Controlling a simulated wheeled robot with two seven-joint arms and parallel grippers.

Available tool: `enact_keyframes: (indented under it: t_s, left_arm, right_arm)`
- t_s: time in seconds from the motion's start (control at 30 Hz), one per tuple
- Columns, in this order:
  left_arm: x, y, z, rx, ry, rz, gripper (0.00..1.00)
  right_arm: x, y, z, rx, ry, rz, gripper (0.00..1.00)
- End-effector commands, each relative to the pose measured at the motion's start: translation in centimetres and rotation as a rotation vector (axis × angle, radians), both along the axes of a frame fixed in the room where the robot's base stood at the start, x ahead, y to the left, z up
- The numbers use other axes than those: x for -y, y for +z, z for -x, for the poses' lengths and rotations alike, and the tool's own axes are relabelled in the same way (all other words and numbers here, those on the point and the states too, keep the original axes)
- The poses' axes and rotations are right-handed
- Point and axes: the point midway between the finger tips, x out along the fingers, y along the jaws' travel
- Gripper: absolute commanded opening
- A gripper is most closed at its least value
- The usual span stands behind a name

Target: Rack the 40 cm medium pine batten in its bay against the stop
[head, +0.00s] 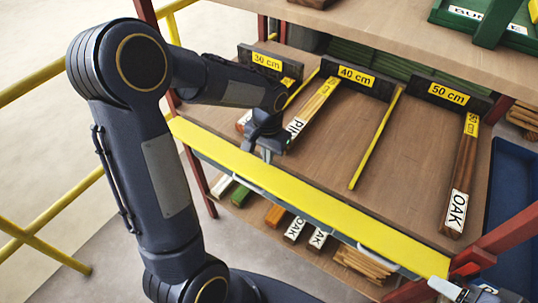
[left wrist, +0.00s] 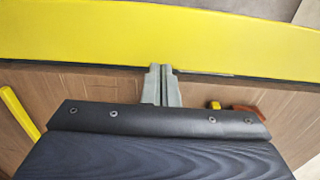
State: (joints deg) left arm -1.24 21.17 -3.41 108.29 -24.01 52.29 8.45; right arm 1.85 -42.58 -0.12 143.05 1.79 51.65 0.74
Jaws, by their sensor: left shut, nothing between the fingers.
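The pine batten (head: 313,108) lies flat in the 40 cm bay, along the yellow divider on its left. It has a yellow length tag at its far end and a white label, partly hidden by my left gripper, at its near end. Its far end is at or close to the black stop (head: 378,88) under the 40 cm sign; I cannot tell if they touch. My left gripper (head: 267,155) is shut and empty, near the shelf's yellow front edge, just short of the batten. Its closed fingers (left wrist: 161,70) show in the left wrist view. My right gripper (head: 450,289) seems to show only partly at the bottom right.
A yellow divider (head: 377,138) separates the 40 cm bay from the 50 cm bay, which holds an oak batten (head: 462,185). A shelf above carries a green tray (head: 462,18). Labelled pieces lie on the lower shelf. A blue bin (head: 515,205) stands right. The 40 cm bay's right part is clear.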

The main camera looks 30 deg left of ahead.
Motion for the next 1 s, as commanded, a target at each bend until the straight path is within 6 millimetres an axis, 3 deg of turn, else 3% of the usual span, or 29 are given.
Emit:
enact_keyframes:
  t_s: [0.5,0.87,1.0]
  left_arm:
    - [0.0,8.4,-0.1,0.007,-0.001,0.001,0.00]
    - [0.0,9.6,0.2,0.005,0.001,0.003,0.00]
    - [-0.1,10.7,2.2,0.046,0.023,0.045,0.00]
  right_arm:
    - [0.0,0.1,0.0,0.000,0.000,0.000,0.66]
    - [0.0,0.2,0.0,0.000,0.000,0.000,0.66]
    - [0.0,0.2,0.0,0.000,0.000,0.000,0.66]
